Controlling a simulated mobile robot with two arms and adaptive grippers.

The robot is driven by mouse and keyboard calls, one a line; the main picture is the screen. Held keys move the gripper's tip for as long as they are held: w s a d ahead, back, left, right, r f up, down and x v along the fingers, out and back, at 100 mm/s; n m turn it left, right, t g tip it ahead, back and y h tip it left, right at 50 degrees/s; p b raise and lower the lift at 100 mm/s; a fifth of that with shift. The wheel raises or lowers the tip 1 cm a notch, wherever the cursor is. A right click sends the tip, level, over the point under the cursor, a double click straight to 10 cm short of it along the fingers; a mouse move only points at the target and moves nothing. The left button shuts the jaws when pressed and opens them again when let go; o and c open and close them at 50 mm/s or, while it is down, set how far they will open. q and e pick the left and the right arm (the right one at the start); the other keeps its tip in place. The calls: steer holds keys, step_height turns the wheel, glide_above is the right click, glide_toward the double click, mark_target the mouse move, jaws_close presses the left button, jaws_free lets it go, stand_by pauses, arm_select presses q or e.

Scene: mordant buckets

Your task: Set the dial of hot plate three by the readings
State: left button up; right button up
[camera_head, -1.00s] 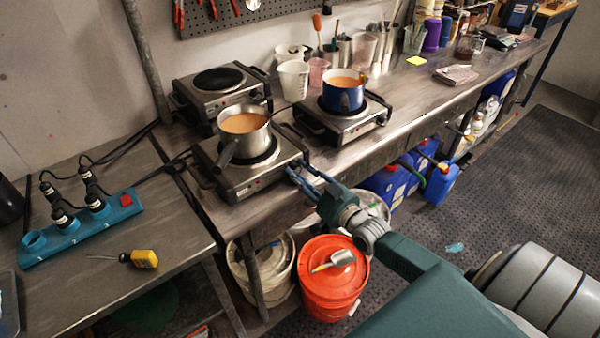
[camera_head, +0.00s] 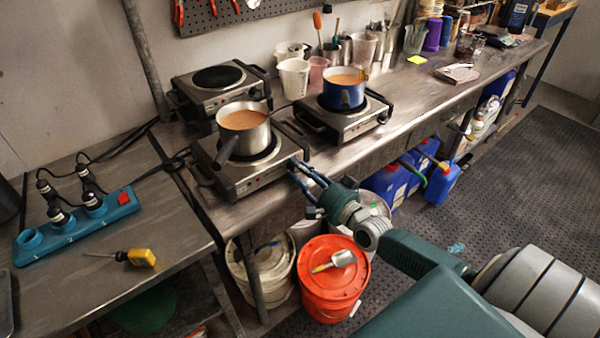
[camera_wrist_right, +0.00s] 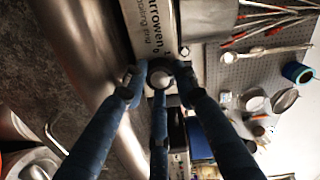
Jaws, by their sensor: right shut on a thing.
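The near hot plate (camera_head: 230,183) holds a steel pot (camera_head: 252,138) of orange-brown liquid. My right gripper (camera_head: 293,166) reaches its front panel at the right-hand end. In the right wrist view my gripper's fingers (camera_wrist_right: 158,76) are closed around a round dial knob (camera_wrist_right: 161,77) with a pale face. Dark lettering shows on the panel beside it. The dial's pointer and setting are not readable. A second hot plate (camera_head: 345,127) to the right bears a blue pot (camera_head: 343,100) of similar liquid. A third hot plate (camera_head: 215,90) at the back is bare. My left gripper is out of view.
A teal power strip (camera_head: 75,228) with several black plugs and a yellow-handled probe (camera_head: 141,257) lie on the left bench. Orange (camera_head: 325,295) and white (camera_head: 262,262) buckets stand below the gripper. White cups and jars stand behind the blue pot.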

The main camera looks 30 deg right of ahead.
steer(key=m, duration=0.1)
steer(key=m+b, duration=0.1)
steer(key=m, duration=0.2)
steer(key=shift+d+r+m+b, duration=0.2)
steer(key=shift+r+m+b, duration=0.1)
steer(key=shift+m, duration=0.1)
steer(key=shift+f, duration=0.1)
steer(key=o, duration=1.1)
steer(key=shift+o, duration=0.2)
steer(key=shift+d+f, duration=0.1)
steer(key=shift+f, duration=0.05)
steer(key=shift+s, duration=0.15)
steer(key=shift+s+f, duration=0.1)
steer(key=shift+s, duration=0.2)
steer(key=s, duration=1.1)
steer(key=shift+d, duration=0.45)
